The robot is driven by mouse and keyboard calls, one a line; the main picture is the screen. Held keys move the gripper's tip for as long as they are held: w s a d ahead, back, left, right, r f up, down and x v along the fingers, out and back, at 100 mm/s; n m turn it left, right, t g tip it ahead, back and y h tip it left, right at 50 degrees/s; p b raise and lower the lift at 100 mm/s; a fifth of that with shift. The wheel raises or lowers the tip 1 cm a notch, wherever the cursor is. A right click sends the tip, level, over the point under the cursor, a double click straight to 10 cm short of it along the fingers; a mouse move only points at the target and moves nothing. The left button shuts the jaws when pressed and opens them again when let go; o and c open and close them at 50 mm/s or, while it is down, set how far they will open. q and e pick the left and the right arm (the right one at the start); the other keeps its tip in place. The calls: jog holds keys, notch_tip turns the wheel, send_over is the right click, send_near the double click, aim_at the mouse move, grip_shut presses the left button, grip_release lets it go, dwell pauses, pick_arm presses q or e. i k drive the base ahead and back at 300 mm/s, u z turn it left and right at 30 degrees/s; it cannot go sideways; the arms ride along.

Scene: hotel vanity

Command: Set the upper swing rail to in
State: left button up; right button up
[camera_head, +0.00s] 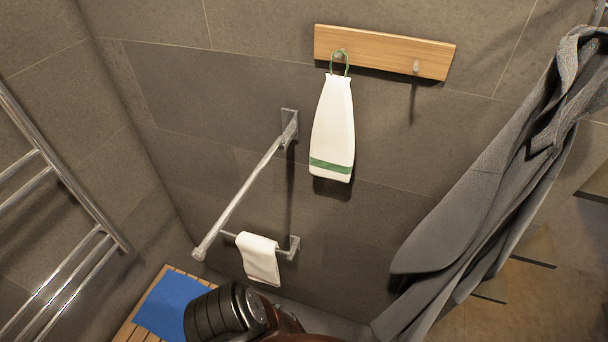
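The upper swing rail (238,198) is a chrome bar on a wall bracket (289,125) in the middle of the head view. It stands out from the tiled wall, towards the lower left, and its free end (199,253) is away from the wall. Nothing hangs on it. Below it is a lower rail (293,247) with a small white towel (259,258) draped over it. A dark ribbed part of my own arm shows at the bottom edge. No gripper fingers are visible, and nothing touches the upper rail.
A wooden hook board (385,52) holds a white cloth with a green stripe (333,130). A grey robe (490,180) hangs at right. A chrome ladder rack (62,185) is at left. A blue mat (168,303) lies on wooden slats (128,328) below.

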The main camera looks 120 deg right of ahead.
aim_at(199, 253)
jog(key=z, duration=3.4)
